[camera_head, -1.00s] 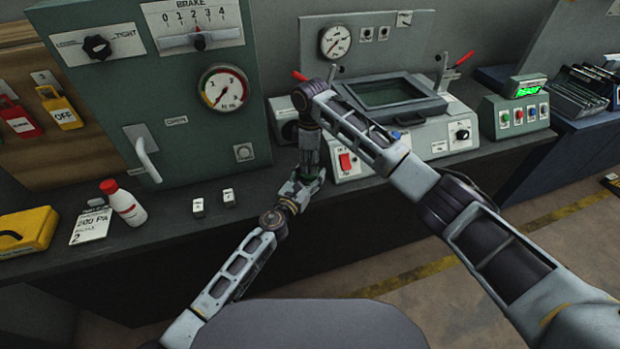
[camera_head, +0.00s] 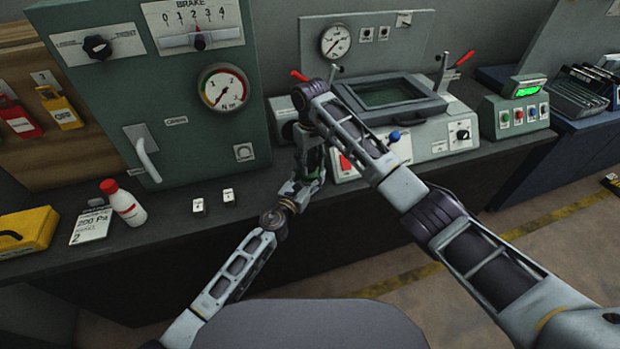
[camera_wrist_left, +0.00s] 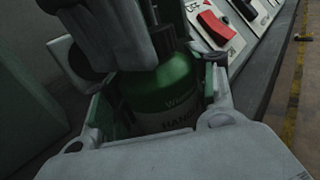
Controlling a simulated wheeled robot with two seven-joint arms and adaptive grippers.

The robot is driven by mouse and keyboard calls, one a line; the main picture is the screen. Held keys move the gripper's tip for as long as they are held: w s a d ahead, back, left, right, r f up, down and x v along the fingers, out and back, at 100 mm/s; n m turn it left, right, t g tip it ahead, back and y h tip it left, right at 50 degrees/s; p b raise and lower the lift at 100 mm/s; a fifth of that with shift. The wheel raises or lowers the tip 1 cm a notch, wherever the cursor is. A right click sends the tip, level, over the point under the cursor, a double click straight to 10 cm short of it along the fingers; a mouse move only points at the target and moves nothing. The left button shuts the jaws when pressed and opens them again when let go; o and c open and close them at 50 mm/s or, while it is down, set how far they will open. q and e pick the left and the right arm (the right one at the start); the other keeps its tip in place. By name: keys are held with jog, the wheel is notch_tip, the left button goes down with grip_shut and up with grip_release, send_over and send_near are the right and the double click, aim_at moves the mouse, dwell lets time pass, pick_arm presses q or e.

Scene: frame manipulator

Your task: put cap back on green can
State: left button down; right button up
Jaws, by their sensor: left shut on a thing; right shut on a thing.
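My right gripper (camera_wrist_left: 115,30) is directly above the can's top, shut and pointing down.
A grey console with a red switch (camera_head: 346,163) and a blue-knobbed lever (camera_head: 395,136) stands just behind and right of the grippers. A white bottle with a red top (camera_head: 124,203), two small white blocks (camera_head: 228,196) and a yellow case (camera_head: 25,231) sit on the bench at left.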

pick_arm(q)
jog(key=shift+s+d, duration=0.1)
jog(key=shift+d, duration=0.05)
pick_arm(e)
jog(key=m, duration=0.5)
jog(key=shift+m, duration=0.3)
jog(key=m, duration=0.4)
jog(key=o, duration=1.2)
jog(key=shift+r, duration=6)
